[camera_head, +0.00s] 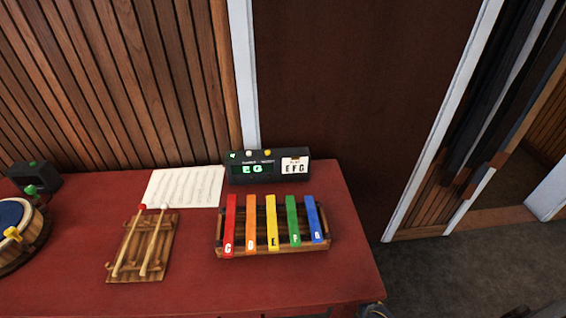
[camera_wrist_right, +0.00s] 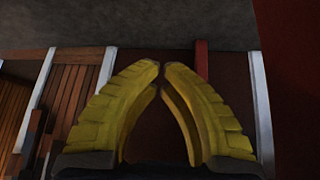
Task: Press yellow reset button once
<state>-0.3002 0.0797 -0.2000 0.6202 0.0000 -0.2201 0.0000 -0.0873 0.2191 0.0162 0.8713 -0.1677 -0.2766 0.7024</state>
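The yellow button (camera_head: 267,152) sits on top of a black display box (camera_head: 237,178) at the back of the red table in the head view. The box shows lit green letters and a white card reading E F G. My right gripper (camera_wrist_right: 160,67) shows in the right wrist view with yellow ribbed fingers, tips almost together and nothing between them. It is away from the button, which that view does not show. My left gripper is not in view.
A coloured-bar xylophone (camera_head: 272,240) stands in front of the box. Two mallets on a wooden rack (camera_head: 160,262), a music sheet (camera_head: 185,187), a drum (camera_head: 15,225) and a small dark box (camera_head: 40,180) are left. The red table (camera_head: 345,220) is bare at right.

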